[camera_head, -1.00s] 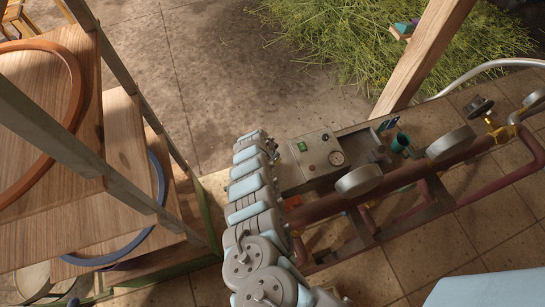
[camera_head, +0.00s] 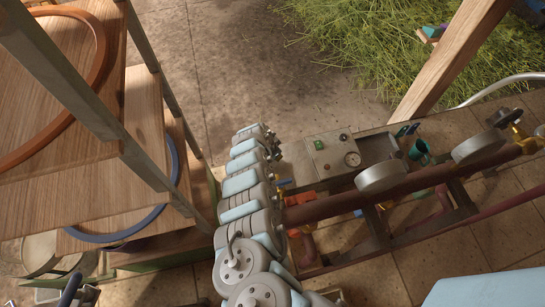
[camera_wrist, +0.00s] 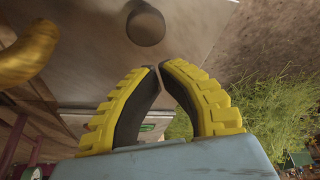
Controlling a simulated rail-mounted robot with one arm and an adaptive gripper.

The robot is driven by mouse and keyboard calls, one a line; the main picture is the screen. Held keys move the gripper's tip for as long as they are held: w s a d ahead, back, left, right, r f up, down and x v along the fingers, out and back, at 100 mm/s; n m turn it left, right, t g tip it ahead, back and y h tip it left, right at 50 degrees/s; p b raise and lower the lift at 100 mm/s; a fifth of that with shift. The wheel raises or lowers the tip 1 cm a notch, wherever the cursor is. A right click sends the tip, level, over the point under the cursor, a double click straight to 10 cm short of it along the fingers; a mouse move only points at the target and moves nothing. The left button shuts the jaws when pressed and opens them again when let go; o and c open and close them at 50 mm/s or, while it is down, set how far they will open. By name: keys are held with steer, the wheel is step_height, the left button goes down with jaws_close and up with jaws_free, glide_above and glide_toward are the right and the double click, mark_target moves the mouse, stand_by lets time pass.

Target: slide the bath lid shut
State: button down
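The grey metal unit (camera_head: 330,166) with a round gauge and a green display stands right of my arm in the head view. A shallow grey recess (camera_head: 379,149) adjoins its right side; I cannot tell which part is the bath lid. In the wrist view, a dark cylindrical knob (camera_wrist: 146,24) stands on a flat grey-brown surface beyond my fingertips, apart from them. My gripper (camera_wrist: 160,68) has yellow-and-black fingers with tips almost together and nothing seen between them. A green patch (camera_wrist: 147,127) shows behind the fingers. My fingertips cannot be made out in the head view.
A thick pipe (camera_head: 410,187) with round grey discs runs along the unit's front side. A teal cup (camera_head: 420,151) stands right of the recess. A wooden shelf (camera_head: 60,200) stands at left, and a wooden post (camera_head: 450,62) rises behind. Bare floor (camera_head: 230,60) lies beyond.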

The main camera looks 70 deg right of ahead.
steer(key=shift+s+d+r, duration=0.15)
steer(key=shift+s+d, duration=0.05)
steer(key=shift+d, duration=0.35)
steer(key=shift+s+d+r, duration=0.15)
steer(key=shift+d, duration=0.35)
steer(key=shift+v, duration=0.85)
steer(key=p+v, duration=0.1)
steer(key=v, duration=0.7)
steer(key=shift+a, duration=0.15)
